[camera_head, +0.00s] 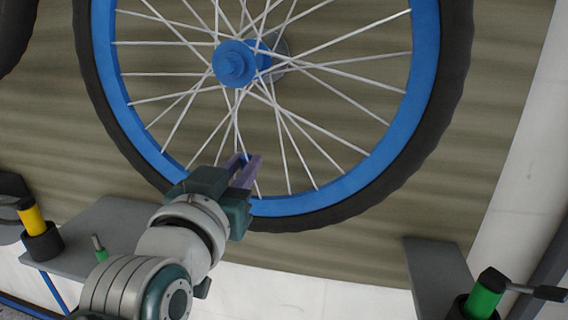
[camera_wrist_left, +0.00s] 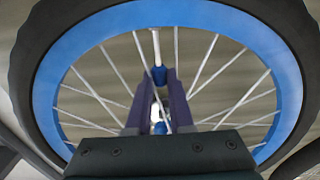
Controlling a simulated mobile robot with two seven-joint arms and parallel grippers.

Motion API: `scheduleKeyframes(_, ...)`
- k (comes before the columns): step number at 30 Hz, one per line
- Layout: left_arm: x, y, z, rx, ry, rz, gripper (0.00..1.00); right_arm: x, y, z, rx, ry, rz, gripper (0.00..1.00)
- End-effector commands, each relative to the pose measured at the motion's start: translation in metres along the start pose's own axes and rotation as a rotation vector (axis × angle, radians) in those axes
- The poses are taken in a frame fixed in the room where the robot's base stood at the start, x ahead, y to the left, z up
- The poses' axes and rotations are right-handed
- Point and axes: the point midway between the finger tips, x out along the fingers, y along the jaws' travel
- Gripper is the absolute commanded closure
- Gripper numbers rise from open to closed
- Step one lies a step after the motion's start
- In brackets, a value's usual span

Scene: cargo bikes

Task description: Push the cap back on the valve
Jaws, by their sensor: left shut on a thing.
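The wheel's blue rim (camera_head: 423,50) and black tyre (camera_head: 448,110) fill much of the head view. My left gripper (camera_head: 247,165) is at the lower part of the rim, its purple fingers among the spokes. In the left wrist view its fingers (camera_wrist_left: 159,78) are shut on the small blue cap (camera_wrist_left: 159,75). The pale valve stem (camera_wrist_left: 156,45) runs from the rim to the cap, in line with it. Whether the cap is fully seated cannot be told. The cap cannot be made out in the head view. My right gripper is not in view.
Thin metal spokes (camera_head: 360,78) run close around the fingers to the blue hub (camera_head: 233,64). A grey plate with a yellow-and-black part (camera_head: 34,222) is at lower left. A green-and-black part (camera_head: 484,297) is at lower right. Another dark tyre (camera_head: 14,30) shows at upper left.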

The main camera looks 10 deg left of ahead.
Motion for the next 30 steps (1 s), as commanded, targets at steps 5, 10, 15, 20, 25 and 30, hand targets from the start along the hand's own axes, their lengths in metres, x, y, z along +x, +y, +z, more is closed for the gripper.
scheduleKeyframes(5,0.0,0.0,0.0022,0.0,0.0,0.0,1.0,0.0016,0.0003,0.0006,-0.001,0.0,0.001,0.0)
scheduleKeyframes(10,0.0,0.0,0.0039,0.0,0.0,0.0,1.0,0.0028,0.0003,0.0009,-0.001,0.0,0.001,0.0)
scheduleKeyframes(15,0.0,0.0,0.0056,0.0,0.0,0.0,1.0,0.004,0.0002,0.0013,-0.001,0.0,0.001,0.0)
scheduleKeyframes(20,0.0,-0.0001,0.0071,0.0,0.0,0.0,1.0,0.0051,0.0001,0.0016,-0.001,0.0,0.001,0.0)
scheduleKeyframes(25,0.0,-0.0001,0.0065,0.0,0.0,0.0,1.0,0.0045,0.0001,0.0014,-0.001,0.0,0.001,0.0)
scheduleKeyframes(30,0.0,0.0,0.0065,0.0,0.0,0.0,0.76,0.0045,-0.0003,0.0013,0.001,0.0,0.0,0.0)
